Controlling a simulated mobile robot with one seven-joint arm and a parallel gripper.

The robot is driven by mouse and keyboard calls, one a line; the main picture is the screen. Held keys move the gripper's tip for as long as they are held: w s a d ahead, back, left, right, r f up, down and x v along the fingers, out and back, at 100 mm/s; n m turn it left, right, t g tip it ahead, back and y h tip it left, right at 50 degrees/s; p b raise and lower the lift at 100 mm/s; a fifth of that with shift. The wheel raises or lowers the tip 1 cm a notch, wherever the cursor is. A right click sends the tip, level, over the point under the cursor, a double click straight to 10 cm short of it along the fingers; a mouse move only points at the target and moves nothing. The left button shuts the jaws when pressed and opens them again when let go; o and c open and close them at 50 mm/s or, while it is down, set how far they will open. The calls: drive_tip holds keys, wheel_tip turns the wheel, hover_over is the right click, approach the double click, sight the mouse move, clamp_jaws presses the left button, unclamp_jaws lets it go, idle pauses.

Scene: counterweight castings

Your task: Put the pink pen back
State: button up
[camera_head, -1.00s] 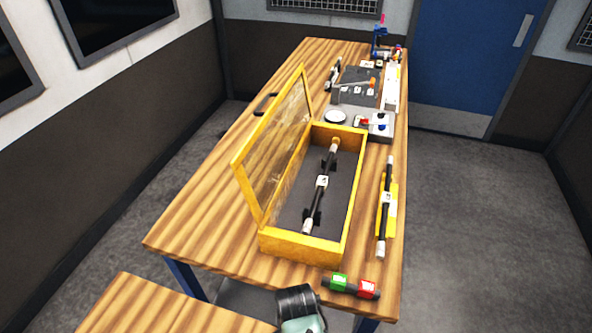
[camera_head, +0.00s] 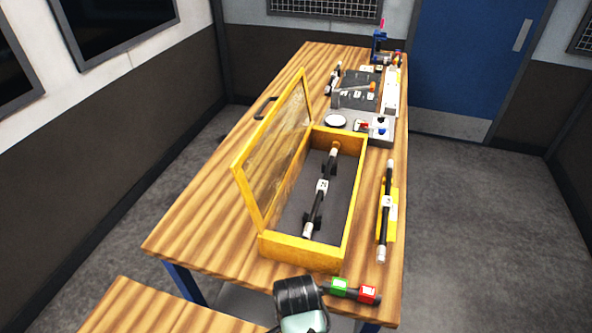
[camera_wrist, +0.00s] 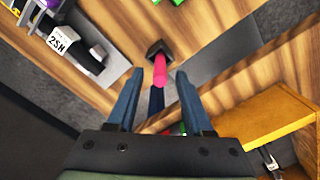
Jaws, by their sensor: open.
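In the wrist view a pink pen-like piece (camera_wrist: 160,68) shows between my gripper's blue fingers. Its far end meets a small black block (camera_wrist: 159,48), and a dark blue part shows below it. I cannot tell whether the pen is seated in the block. My gripper (camera_wrist: 157,82) is open, and its fingers stand apart on either side of the pink piece. In the head view a small pink tip (camera_head: 382,22) shows above a blue stand (camera_head: 380,44) at the table's far end. I cannot tell whether it is the same piece. My fingers are not visible in the head view.
An open yellow case (camera_head: 300,247) with a raised clear lid holds a black rod (camera_head: 320,190). Another rod (camera_head: 387,205) lies on a yellow holder right of it. A green-and-red-marked bar (camera_head: 352,290) lies at the near edge. Bare wood is left of the case.

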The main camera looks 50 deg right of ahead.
wheel_tip(320, 180, up, 8)
drive_tip(key=shift+f, duration=0.25)
drive_tip(key=w+r+n+t+h, duration=0.3)
drive_tip(key=w+r+n+t, duration=0.2)
drive_tip(key=w+r, duration=0.5)
drive_tip(key=w+a+r+n+t, duration=0.2)
drive_tip(key=w+r+t, duration=0.15)
drive_tip(key=r, duration=0.35)
drive_tip(key=w+a+r+n+t+h, duration=0.1)
drive_tip(key=w+a+r+n+t, duration=0.1)
drive_tip(key=w+r, duration=0.4)
drive_tip(key=w+a+r+n+t, duration=0.1)
drive_tip(key=w+r+n+t, duration=0.2)
drive_tip(key=r, duration=0.5)
drive_tip(key=s+a+r+n+t, duration=0.1)
drive_tip(key=a+r+n+t, duration=0.45)
drive_tip(key=r, duration=0.95)
drive_tip(key=s+a+r+n+t+y, duration=0.1)
drive_tip(key=s+a+r+t, duration=0.3)
drive_tip(key=r, duration=0.4)
drive_tip(key=s+a+r+n+t+y, duration=0.2)
drive_tip(key=s+a+r+n+t, duration=0.2)
drive_tip(key=r, duration=0.5)
drive_tip(key=s+a, duration=0.2)
drive_tip(key=s, duration=0.1)
drive_tip(key=shift+s+y, duration=0.3)
drive_tip(key=shift+s, duration=0.05)
